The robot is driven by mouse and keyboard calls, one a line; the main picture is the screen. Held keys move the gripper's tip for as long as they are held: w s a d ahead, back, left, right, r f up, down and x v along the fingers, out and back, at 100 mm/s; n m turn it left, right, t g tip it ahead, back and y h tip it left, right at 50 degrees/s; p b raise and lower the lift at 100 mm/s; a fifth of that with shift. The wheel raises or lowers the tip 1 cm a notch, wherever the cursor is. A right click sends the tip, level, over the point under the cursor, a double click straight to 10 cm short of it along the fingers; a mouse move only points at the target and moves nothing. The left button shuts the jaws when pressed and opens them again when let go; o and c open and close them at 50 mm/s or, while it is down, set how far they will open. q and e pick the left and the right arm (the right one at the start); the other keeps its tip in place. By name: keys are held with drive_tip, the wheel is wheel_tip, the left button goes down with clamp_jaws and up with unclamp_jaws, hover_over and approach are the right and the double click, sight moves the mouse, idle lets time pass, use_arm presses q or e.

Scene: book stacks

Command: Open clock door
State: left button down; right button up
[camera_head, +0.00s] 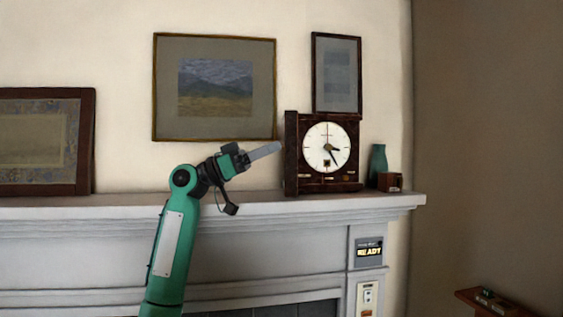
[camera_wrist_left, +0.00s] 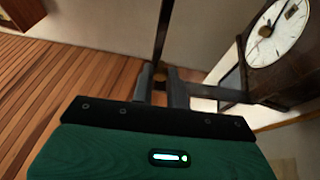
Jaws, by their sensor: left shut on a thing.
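A dark wooden clock (camera_head: 352,150) with a round white dial (camera_head: 318,158) stands on the mantel. The clock's door (camera_head: 291,150) stands out from its left side, seen nearly edge-on in the head view. In the left wrist view the door's thin dark frame (camera_wrist_left: 163,35) rises between my fingers, and its lower bar runs right toward the clock (camera_wrist_left: 295,80). My left gripper (camera_head: 279,147) reaches the door from the left. It is shut on the door's free edge (camera_wrist_left: 160,76). My right gripper is not in view.
The white mantel shelf (camera_head: 230,207) runs under the clock. A green vase (camera_head: 378,162) and a small brown box (camera_head: 390,181) stand right of it. Framed pictures (camera_head: 215,125) hang or lean behind. A small wooden table (camera_head: 485,300) is at lower right.

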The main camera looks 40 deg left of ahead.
use_arm(q)
drive_tip(key=shift+s+a+m+g+h, duration=0.25)
drive_tip(key=shift+a+m+g+h, duration=0.15)
drive_tip(key=shift+a+g, duration=0.2)
drive_tip(key=shift+s+a+m+g+h, duration=0.3)
drive_tip(key=shift+a+g+h, duration=0.15)
drive_tip(key=shift+a, duration=0.2)
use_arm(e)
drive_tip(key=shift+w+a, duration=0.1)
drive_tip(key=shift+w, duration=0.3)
use_arm(q)
drive_tip(key=c, duration=1.4)
unclamp_jaws()
drive_tip(key=shift+w, duration=0.1)
drive_tip(key=shift+r, duration=0.15)
